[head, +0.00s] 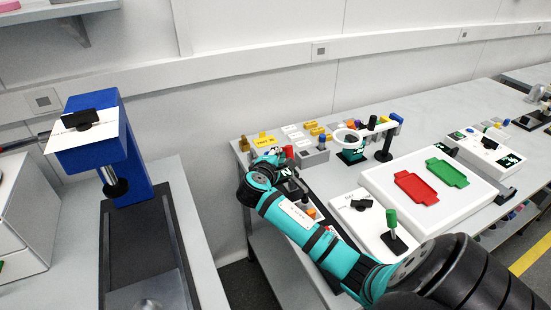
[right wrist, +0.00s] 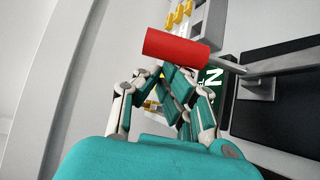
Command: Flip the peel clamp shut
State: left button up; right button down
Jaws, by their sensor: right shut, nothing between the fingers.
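The clamp's red cylindrical handle (head: 289,152) stands up near the back left of the right-hand bench in the head view. In the right wrist view the red handle (right wrist: 177,47) lies across the top, on a grey metal lever (right wrist: 255,68) reaching right. My right gripper (head: 272,160) is just left of the handle in the head view. In the right wrist view my right gripper (right wrist: 163,84) is shut and empty, its fingertips just below the handle; I cannot tell whether they touch it. My wrist hides part of the clamp's base. My left gripper is not in view.
A white cup-like ring (head: 347,138) and a dark stand (head: 385,150) are right of the handle. A green-handled device (head: 391,220) and a white platform (head: 385,178) with red and green trays are nearer. A blue press (head: 130,165) stands on the left bench.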

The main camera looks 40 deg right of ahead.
jog(key=shift+s+a+r+m+t+h+b, duration=0.15)
jog(key=shift+s+m+t+h+b, duration=0.2)
jog(key=shift+b, duration=0.25)
jog(key=shift+s+a+r+m+t+h+b, duration=0.1)
jog(key=shift+s+m+t+h+b, duration=0.15)
jog(key=shift+s+b, duration=0.25)
jog(key=shift+w+r, duration=0.1)
